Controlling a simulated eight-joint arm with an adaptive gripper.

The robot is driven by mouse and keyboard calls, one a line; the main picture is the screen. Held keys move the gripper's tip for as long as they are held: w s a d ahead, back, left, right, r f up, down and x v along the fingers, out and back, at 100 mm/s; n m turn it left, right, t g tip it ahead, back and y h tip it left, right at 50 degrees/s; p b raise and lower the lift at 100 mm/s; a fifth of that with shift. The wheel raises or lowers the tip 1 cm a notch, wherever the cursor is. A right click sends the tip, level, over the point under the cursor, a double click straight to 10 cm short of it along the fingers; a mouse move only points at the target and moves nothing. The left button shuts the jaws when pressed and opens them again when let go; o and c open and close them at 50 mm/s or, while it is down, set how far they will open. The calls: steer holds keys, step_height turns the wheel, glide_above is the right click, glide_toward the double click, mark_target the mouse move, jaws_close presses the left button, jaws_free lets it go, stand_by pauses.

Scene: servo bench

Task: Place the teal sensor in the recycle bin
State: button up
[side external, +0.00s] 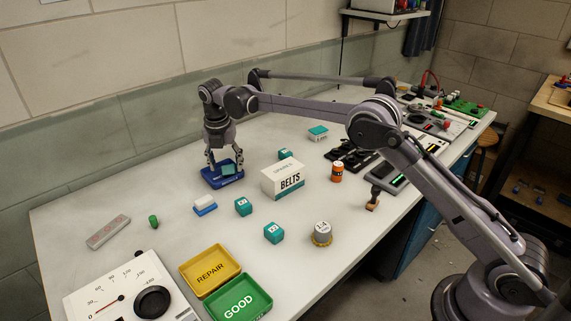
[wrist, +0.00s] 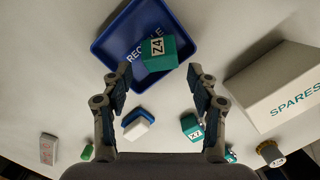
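A teal cube-shaped sensor marked Z4 (wrist: 163,52) lies tilted in the blue recycle bin (wrist: 112,38), partly over its lettering. In the side view the same teal sensor (side external: 228,169) sits in the blue bin (side external: 222,182), below my gripper (side external: 225,161). In the wrist view my gripper (wrist: 160,72) is open, with a clear gap between its fingertips and the sensor's sides. The cube marked X7 (wrist: 192,127) shows in the wrist view.
The white spares box (side external: 282,179) stands right of the bin. A blue-and-white block (side external: 204,205) lies in front of it. Bench space left of the bin is clear.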

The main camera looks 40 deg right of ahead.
step_height(320, 180, up, 12)
steer(key=s+a, duration=0.1)
steer(key=s+d+r+m+t, duration=0.2)
steer(key=s+d+r+m, duration=0.2)
steer(key=s+r+m, duration=0.25)
steer(key=s+d+f+m+t+y, duration=0.1)
steer(key=s+d+m, duration=0.1)
steer(key=s+m, duration=0.6)
steer(key=s+d+m+t, duration=0.1)
steer(key=s+d+m, duration=0.3)
steer(key=s, duration=0.7)
steer(key=s+f+m+t, duration=0.2)
steer(key=s+f+m, duration=0.6)
steer(key=s+f, duration=0.1)
steer(key=shift+s+f, duration=0.25)
steer(key=shift+s, duration=0.3)
